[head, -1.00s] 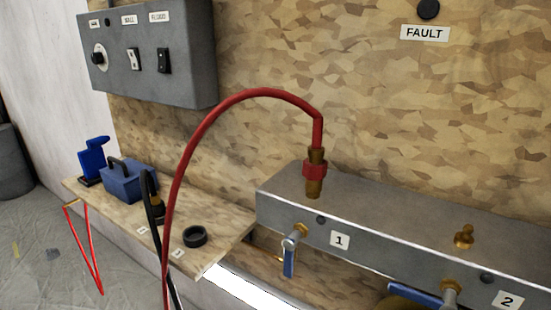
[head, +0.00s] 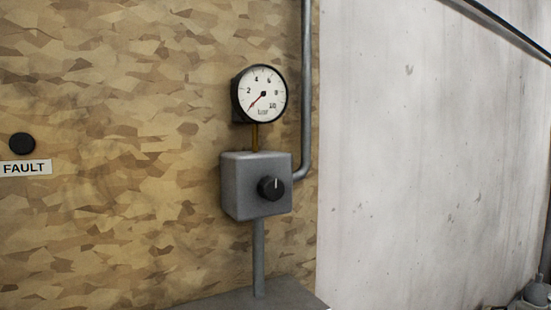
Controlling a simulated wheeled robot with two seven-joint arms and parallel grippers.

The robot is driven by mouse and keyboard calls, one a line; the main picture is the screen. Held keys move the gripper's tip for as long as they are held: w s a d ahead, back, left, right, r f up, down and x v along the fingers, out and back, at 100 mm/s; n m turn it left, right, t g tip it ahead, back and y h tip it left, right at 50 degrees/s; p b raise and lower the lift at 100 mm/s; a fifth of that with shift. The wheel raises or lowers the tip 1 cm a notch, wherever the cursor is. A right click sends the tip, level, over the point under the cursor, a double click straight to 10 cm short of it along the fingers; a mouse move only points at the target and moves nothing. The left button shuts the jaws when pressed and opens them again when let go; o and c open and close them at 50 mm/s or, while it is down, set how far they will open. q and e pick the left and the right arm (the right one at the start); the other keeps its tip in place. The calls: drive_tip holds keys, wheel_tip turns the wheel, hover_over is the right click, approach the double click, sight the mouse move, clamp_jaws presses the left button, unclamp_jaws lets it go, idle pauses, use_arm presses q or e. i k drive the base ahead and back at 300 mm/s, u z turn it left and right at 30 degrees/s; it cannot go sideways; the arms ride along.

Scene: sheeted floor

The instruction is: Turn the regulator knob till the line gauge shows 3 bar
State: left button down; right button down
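The line gauge (head: 262,94) is a round white dial with a dark rim, mounted on the wooden board in the head view. Its red needle points to the lower left, at the low end of the scale below the 2. The regulator knob (head: 271,188) is black and round, with a pale mark pointing about straight up. It sits on the front of a grey regulator box (head: 240,185) below the gauge, joined to it by a short brass stem. Neither of my grippers shows in this view.
A grey pipe (head: 306,90) runs down the right of the gauge and bends into the box. A black round FAULT lamp (head: 22,143) is at the left. A grey ledge (head: 245,298) lies below. A bare pale wall (head: 420,170) fills the right.

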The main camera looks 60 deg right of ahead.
sight(270, 188)
drive_tip(key=z, duration=1.65)
